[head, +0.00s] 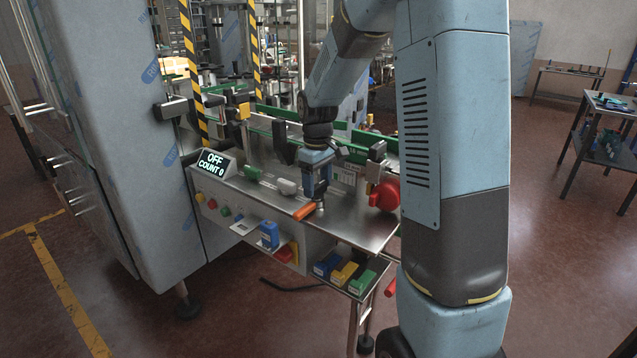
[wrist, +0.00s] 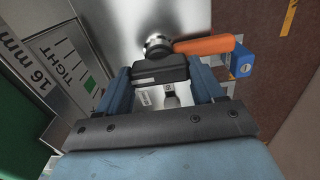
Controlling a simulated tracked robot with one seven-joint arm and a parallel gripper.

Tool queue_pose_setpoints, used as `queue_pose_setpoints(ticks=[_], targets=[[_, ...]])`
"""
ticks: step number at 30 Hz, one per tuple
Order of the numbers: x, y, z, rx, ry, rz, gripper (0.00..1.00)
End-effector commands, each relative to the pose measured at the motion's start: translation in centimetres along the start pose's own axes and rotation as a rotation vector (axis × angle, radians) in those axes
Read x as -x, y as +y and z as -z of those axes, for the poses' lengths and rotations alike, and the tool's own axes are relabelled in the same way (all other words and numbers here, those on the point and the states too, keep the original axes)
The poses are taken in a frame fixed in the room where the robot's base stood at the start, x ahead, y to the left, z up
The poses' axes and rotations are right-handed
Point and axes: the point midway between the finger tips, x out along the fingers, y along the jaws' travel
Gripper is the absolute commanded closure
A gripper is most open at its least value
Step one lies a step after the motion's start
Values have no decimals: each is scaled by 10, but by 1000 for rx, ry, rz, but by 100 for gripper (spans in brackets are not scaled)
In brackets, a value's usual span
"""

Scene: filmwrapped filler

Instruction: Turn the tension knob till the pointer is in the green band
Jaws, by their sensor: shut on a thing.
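In the wrist view my gripper (wrist: 162,88) has its two blue fingers shut on the tension knob (wrist: 160,71), a dark bar-shaped piece lying across between them. In the head view my gripper (head: 318,190) points down over the steel table of the machine and hides the knob. A scale plate (wrist: 68,60) beside the left finger carries tick marks, a green band (wrist: 64,49) and the word TIGHT. The pointer cannot be made out clearly, so I cannot tell where it stands on the scale. The scale plate also shows behind my gripper in the head view (head: 347,176).
An orange lever (wrist: 205,45) on a metal pivot is close beyond the knob; it also shows in the head view (head: 304,211). A red round part (head: 386,195) is to the right. A display (head: 213,163) reads OFF, COUNT 0. Coloured boxes (head: 345,273) lie below the table edge.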

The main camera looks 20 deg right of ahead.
Motion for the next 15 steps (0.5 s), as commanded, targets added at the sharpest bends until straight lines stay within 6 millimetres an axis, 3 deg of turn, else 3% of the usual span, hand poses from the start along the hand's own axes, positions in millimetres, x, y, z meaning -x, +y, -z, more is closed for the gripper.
queue_pose_setpoints(ticks=[15], targets=[[1, 2, 0, -381, 4, -4, 63]])
